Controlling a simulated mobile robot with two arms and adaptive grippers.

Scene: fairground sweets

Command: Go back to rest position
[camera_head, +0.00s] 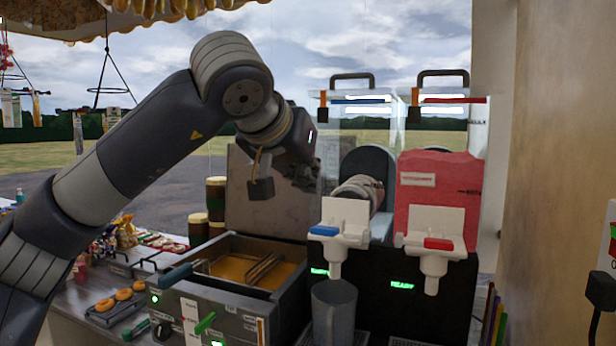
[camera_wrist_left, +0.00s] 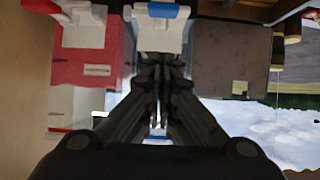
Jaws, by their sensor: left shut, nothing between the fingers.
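My left arm comes in from the left in the head view and bends over the fryer. My left gripper (camera_head: 306,178) is raised in front of the drink machine, above and left of its blue-levered tap. Its dark fingers are partly hidden behind the wrist. In the left wrist view the gripper (camera_wrist_left: 160,68) shows its fingers together with nothing between them. My right gripper does not show clearly in either view.
The fryer (camera_head: 232,318) stands below my left arm. A grey cup (camera_head: 334,312) stands under the tap with the blue lever (camera_head: 324,231). The red drink tank (camera_head: 437,190) is to the right. A tray of doughnuts (camera_head: 116,304) and jars (camera_head: 216,196) stand left.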

